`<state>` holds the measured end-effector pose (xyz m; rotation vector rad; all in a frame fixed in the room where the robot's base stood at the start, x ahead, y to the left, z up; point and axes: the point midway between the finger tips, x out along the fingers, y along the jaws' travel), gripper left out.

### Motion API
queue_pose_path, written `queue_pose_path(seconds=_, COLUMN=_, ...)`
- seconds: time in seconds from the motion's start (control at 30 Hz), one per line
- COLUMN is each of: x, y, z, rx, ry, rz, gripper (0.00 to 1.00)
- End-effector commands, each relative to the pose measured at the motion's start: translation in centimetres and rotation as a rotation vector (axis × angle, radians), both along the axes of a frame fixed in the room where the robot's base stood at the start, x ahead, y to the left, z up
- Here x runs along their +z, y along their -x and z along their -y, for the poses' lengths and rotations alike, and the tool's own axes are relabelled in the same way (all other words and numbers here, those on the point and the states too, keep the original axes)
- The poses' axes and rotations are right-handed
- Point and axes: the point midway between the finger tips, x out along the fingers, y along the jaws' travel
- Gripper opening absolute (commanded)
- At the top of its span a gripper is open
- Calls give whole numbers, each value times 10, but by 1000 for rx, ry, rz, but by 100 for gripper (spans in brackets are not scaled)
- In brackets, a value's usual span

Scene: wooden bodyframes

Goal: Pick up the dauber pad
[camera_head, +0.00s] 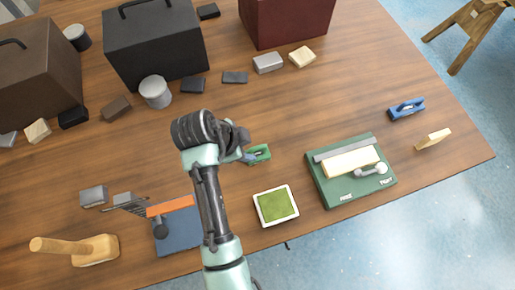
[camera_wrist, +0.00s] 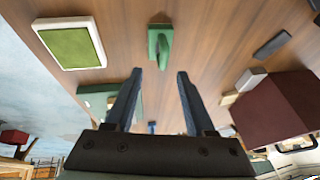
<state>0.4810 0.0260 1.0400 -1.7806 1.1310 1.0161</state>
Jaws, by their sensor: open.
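A small green block with a raised handle, which looks like the dauber pad (camera_head: 257,154), lies on the wooden table just right of my gripper (camera_head: 240,154) in the head view. My arm partly covers its left end there. In the wrist view the dauber pad (camera_wrist: 160,45) shows whole, centred just beyond the tips of my gripper (camera_wrist: 160,72). The two fingers are apart with nothing between them, and they do not appear to touch the pad.
A white tray with a green pad (camera_head: 276,206) and a green board with a cream block (camera_head: 328,190) lie nearby. A blue handled piece (camera_head: 406,108) is at the right. Dark boxes (camera_head: 155,50) and small blocks stand at the back. Bare table surrounds the dauber pad.

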Motion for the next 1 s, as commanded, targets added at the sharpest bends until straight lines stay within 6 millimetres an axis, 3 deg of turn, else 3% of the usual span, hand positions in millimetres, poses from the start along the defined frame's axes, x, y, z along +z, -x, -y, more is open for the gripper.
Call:
queue_pose_path(seconds=0.2, x=-27, y=-10, z=9, rx=1, ry=-2, rz=1, gripper=55)
queue_pose_path(seconds=0.47, x=-38, y=-15, z=13, rx=1, ry=-2, rz=1, gripper=55)
queue_pose_path(seconds=0.8, x=-72, y=-30, z=21, rx=2, ry=-4, rz=3, gripper=55)
queue_pose_path(seconds=1.0, x=-79, y=-32, z=24, rx=4, ry=-3, rz=4, gripper=55)
